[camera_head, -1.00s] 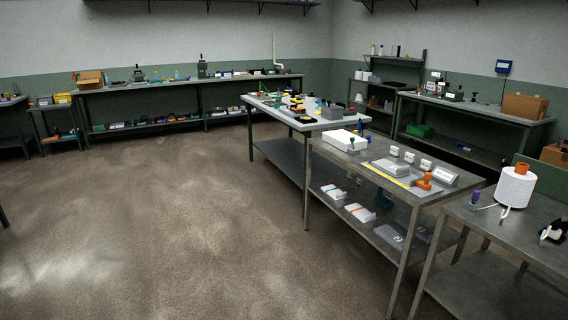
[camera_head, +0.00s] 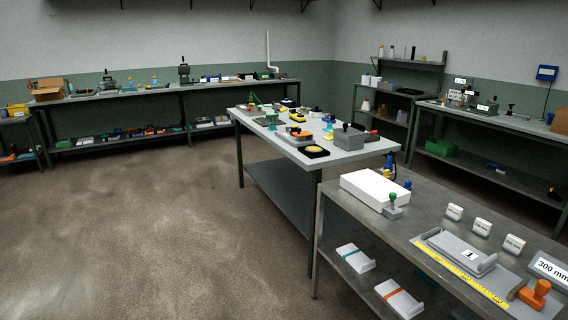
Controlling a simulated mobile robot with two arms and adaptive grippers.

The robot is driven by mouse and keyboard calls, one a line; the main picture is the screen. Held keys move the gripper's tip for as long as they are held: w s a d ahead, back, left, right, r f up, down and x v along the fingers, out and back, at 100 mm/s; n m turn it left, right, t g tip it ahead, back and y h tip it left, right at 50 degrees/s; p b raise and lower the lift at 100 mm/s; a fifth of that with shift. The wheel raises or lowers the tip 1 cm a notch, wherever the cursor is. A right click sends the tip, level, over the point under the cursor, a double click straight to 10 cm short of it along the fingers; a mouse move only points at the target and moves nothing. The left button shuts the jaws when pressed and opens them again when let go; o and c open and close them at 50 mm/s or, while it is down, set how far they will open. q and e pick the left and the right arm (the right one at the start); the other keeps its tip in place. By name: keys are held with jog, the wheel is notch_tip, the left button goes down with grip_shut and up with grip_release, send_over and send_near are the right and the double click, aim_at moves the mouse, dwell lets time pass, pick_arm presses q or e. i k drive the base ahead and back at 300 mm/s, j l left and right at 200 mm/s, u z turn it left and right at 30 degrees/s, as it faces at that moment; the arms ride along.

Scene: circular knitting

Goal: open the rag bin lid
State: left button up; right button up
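I cannot pick out a rag bin or its lid in the head view. Neither of my grippers shows in this view, so whether they are open or shut is not visible.
Benches line the walls. The floor (camera_head: 150,230) at left is clear.

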aim_at(349, 131)
jog(key=i+z, duration=0.15)
jog(key=i, duration=0.4)
jog(key=i+j+z, duration=0.15)
jog(key=i, duration=0.4)
jog(key=i+j+z, duration=0.15)
jog(key=i, duration=0.4)
jog(key=j, duration=0.05)
